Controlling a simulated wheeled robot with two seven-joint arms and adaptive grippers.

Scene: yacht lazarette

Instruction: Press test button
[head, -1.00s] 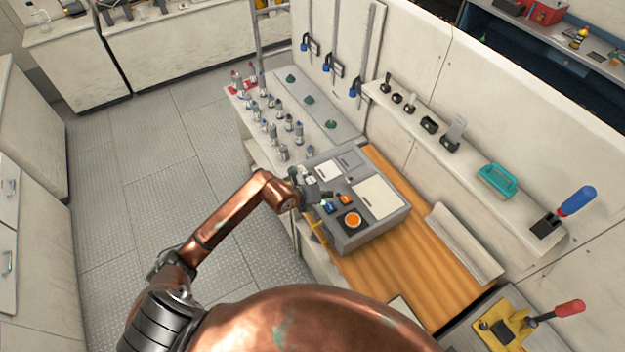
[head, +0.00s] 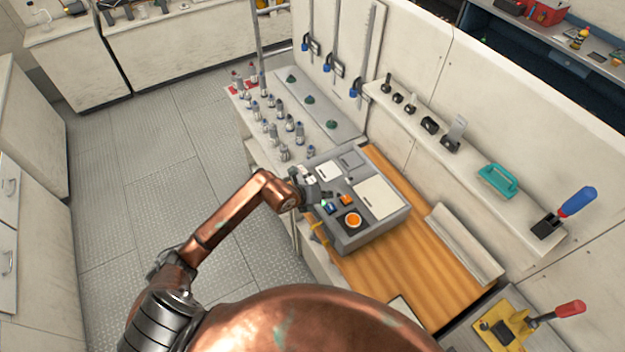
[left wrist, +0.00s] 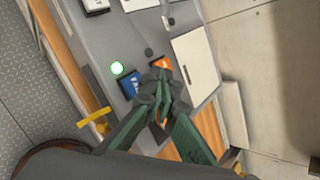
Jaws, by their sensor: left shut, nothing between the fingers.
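A grey control box (head: 372,232) sits on the wooden worktop. It carries a small orange square button (head: 346,199), a blue button (head: 330,208) and a large round orange button (head: 352,220). In the left wrist view the orange square button (left wrist: 161,62) and the blue button (left wrist: 130,84), with white marking, show just past my fingertips. I cannot read which button is the test button. My left gripper (head: 326,194) is shut and empty above the box's left part; it also shows in the left wrist view (left wrist: 162,80), hiding the round button. My right gripper is out of view.
Several grey bottle-like fittings (head: 272,130) stand behind the box. A wall shelf (head: 465,150) with a teal handle (head: 497,181) runs along the right. A yellow device with a red lever (head: 510,325) stands at front right. The wooden worktop (head: 410,275) is bare in front.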

